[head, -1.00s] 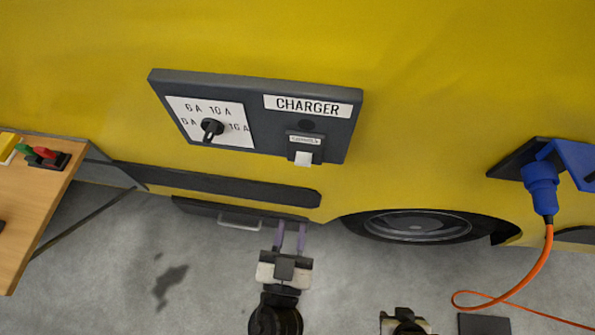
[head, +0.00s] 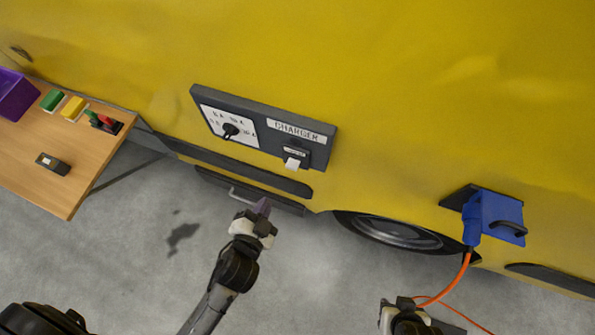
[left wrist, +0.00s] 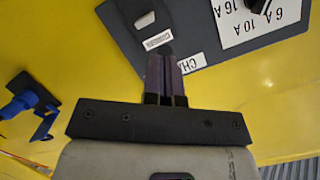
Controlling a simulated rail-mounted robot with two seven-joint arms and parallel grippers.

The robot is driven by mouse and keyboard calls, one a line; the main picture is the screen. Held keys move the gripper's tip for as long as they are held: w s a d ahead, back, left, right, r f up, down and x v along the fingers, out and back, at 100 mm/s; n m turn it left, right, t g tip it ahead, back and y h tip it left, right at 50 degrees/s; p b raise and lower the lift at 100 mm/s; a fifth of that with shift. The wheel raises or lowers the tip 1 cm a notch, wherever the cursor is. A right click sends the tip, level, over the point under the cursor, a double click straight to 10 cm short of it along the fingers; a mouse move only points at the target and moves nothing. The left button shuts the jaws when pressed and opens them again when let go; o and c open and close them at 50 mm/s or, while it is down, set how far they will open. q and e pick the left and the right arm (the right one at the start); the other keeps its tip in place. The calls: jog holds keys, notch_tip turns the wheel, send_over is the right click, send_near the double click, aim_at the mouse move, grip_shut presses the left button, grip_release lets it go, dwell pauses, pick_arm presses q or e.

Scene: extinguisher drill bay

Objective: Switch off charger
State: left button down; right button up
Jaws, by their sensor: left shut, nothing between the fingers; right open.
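My left gripper (head: 263,206) is shut and empty, below the panel and apart from the lever. In the left wrist view the panel (left wrist: 190,25) appears upside down, the white lever (left wrist: 145,19) lies just beyond the shut fingers (left wrist: 166,60), which cover part of the CHARGER label. My right gripper (head: 403,304) is at the bottom edge, empty.
A blue plug (head: 474,222) with an orange cable (head: 458,280) sits in a blue-lidded socket (head: 498,215) at right. A wooden table (head: 70,185) at left holds a purple bin (head: 14,95) and small blocks. Grey floor is clear between.

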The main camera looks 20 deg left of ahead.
pick_arm(q)
jog(key=d+m, duration=0.2)
jog(key=m, duration=0.2)
jog(key=m+h, duration=0.1)
jog(key=m, duration=0.6)
send_near(293, 166)
jog(key=shift+g, duration=0.3)
jog(key=x, duration=0.6)
jog(key=shift+w+a+r, duration=0.1)
jog(key=shift+w+r, duration=0.1)
jog(key=shift+r, duration=0.05)
jog(key=shift+w+f, duration=0.25)
jog(key=shift+w, duration=0.35)
